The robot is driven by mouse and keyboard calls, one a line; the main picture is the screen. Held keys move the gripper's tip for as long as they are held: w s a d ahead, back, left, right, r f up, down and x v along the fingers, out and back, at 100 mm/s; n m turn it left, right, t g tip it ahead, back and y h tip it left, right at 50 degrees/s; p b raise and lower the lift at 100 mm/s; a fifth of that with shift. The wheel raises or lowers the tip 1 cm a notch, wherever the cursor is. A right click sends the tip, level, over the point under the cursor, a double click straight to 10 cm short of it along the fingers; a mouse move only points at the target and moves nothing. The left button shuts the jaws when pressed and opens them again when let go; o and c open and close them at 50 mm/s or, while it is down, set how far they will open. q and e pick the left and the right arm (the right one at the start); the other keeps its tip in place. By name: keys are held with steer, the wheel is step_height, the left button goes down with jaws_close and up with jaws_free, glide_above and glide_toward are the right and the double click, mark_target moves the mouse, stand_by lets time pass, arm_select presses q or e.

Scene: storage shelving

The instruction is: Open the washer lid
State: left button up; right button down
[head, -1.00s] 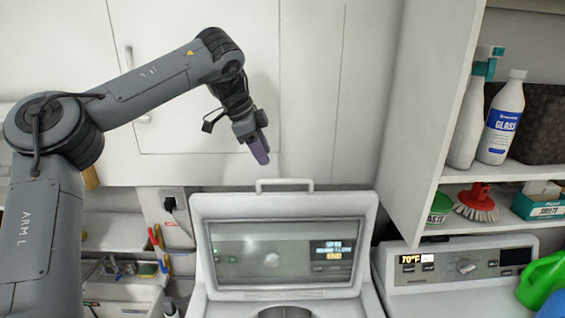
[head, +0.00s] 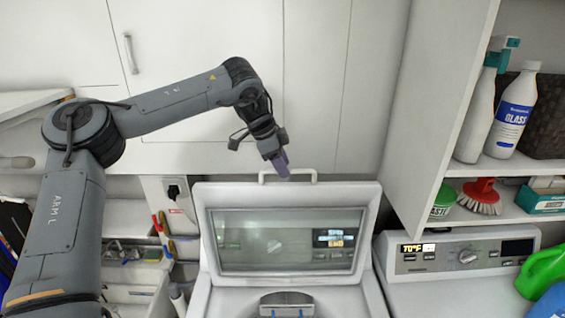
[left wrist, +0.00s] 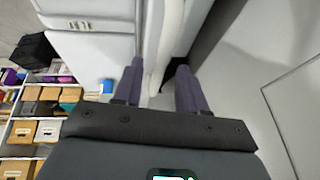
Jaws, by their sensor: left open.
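The washer (head: 207,295) is white and stands at the bottom centre of the head view. Its lid (head: 201,235) stands raised, with a glass window through which a lit control panel shows. A white handle (head: 288,172) rises from the lid's top edge. My left gripper (head: 283,165) has purple fingers and is at the handle, pointing down; contact cannot be told. In the left wrist view my left gripper (left wrist: 158,85) has its fingers apart, with a pale upright edge between and beyond them. My right gripper is not seen.
A second white machine (head: 455,262) stands at the right. Above it, an open shelf (head: 507,167) holds bottles and a red brush (head: 481,195). White cabinet doors (head: 210,60) are behind my left arm. A grey part (head: 287,303) shows low inside the washer.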

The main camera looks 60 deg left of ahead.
arm_select(q)
steer(key=shift+w+f, duration=0.1)
steer(key=shift+f, duration=0.15)
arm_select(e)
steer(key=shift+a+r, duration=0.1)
arm_select(q)
jaws_close()
